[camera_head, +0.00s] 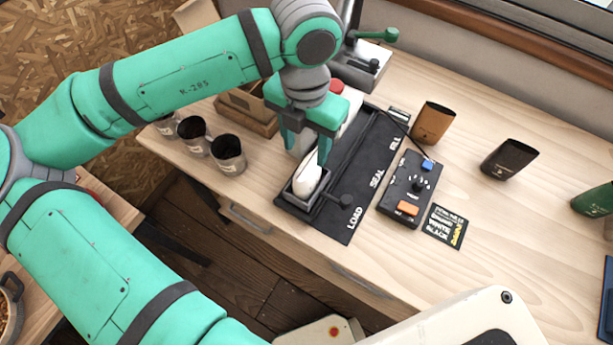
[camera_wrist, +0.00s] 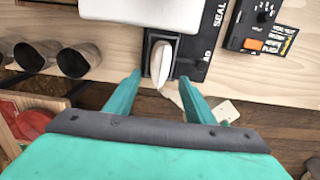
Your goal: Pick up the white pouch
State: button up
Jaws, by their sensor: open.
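The white pouch (camera_head: 308,180) sits in a small dark open-topped holder (camera_head: 299,202) at the LOAD end of a black strip. It also shows in the wrist view (camera_wrist: 162,58), narrow and pale, lying between the holder's sides. My gripper (camera_head: 305,152) is over the holder, fingers pointing down. In the wrist view the gripper (camera_wrist: 158,79) is open, its green fingers apart on either side of the pouch's near end. Nothing is held. I cannot tell how far the fingertips are above the pouch.
A black lever knob (camera_head: 347,200) stands right beside the holder. A control box (camera_head: 407,190) with blue and orange buttons is further right. Several dark cups (camera_head: 228,154) stand left. Brown (camera_head: 433,122) and black (camera_head: 509,158) pouches stand on the right of the wooden counter (camera_head: 490,225).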

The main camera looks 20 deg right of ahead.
aim_at(307, 161)
jog(key=shift+d+f, duration=0.15)
jog(key=shift+f, duration=3.1)
jog(key=shift+c, duration=0.7)
grip_shut()
